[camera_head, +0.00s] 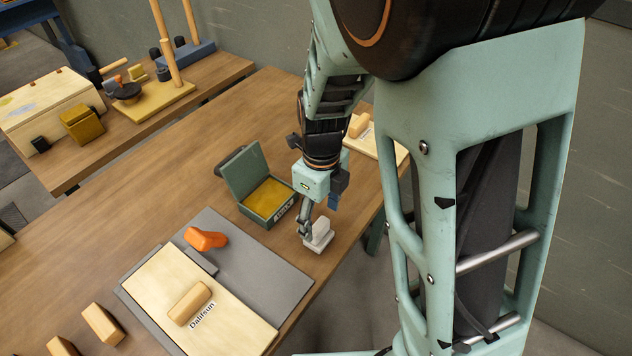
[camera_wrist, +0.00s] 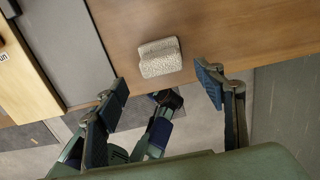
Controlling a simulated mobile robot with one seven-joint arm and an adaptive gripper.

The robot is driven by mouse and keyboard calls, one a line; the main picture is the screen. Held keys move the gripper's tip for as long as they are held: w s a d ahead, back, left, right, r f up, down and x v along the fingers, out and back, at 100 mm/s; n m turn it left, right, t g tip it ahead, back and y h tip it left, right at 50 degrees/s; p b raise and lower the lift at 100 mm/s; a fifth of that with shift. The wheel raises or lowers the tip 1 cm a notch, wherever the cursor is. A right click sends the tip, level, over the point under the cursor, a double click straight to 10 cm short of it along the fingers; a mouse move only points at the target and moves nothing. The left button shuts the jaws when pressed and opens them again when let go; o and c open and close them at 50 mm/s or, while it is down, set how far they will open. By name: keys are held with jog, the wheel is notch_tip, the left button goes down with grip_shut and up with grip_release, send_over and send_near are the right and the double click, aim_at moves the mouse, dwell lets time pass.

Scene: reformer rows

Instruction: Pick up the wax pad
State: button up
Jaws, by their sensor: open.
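A small off-white block with a raised ridge, which looks like the wax pad (camera_head: 319,236), lies on the wooden table near its front edge, right of the grey mat. In the wrist view the pad (camera_wrist: 160,58) has a speckled surface and sits just beyond the fingertips, between their lines. My gripper (camera_head: 318,212) is above the pad, pointing down. In the wrist view my gripper (camera_wrist: 162,84) is open and empty, its two dark blue finger pads wide apart. Whether a finger touches the pad cannot be told from the head view.
A green tin (camera_head: 262,211) with its lid up and yellow contents stands just behind the pad. A grey mat (camera_head: 262,262) bears an orange-handled tool (camera_head: 206,239) and a pale board (camera_head: 160,293). Another board with a wooden block (camera_head: 360,125) lies behind my arm.

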aim_at(319, 225)
jog(key=f, duration=0.3)
jog(key=f+b, duration=0.1)
jog(key=f, duration=0.1)
jog(key=shift+w+a+f, duration=0.1)
jog(key=shift+w, duration=0.2)
jog(key=c, duration=1.2)
jog(key=shift+c, duration=0.2)
